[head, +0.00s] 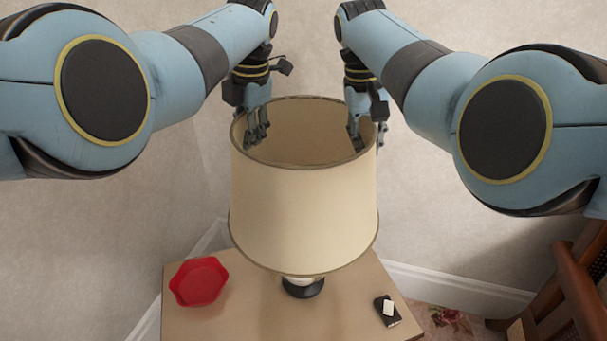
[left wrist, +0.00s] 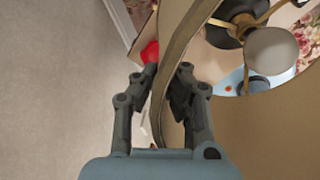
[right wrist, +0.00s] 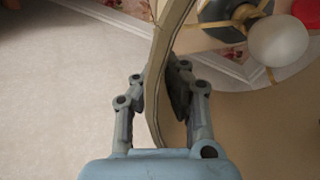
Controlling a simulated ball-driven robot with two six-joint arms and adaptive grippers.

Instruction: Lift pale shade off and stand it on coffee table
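The pale shade (head: 304,215) is a wide cream drum with darker rims, upright over the lamp on the small wooden table. The lamp's dark base (head: 303,288) shows below its lower rim. My left gripper (head: 257,134) has one finger inside and one outside the shade's upper rim at the left, closed in on the wall (left wrist: 170,70). My right gripper (head: 366,136) straddles the rim at the right the same way, its fingers close against the wall (right wrist: 158,75). Inside the shade, a white bulb (left wrist: 271,50) and brass arms show. Whether the shade is clear of the lamp is hard to tell.
A red bowl (head: 199,281) lies at the left of the wooden tabletop (head: 245,315). A small black item with a white block (head: 387,310) lies at the right. A wooden chair (head: 575,290) stands at the lower right. Walls are close behind. No coffee table is identifiable.

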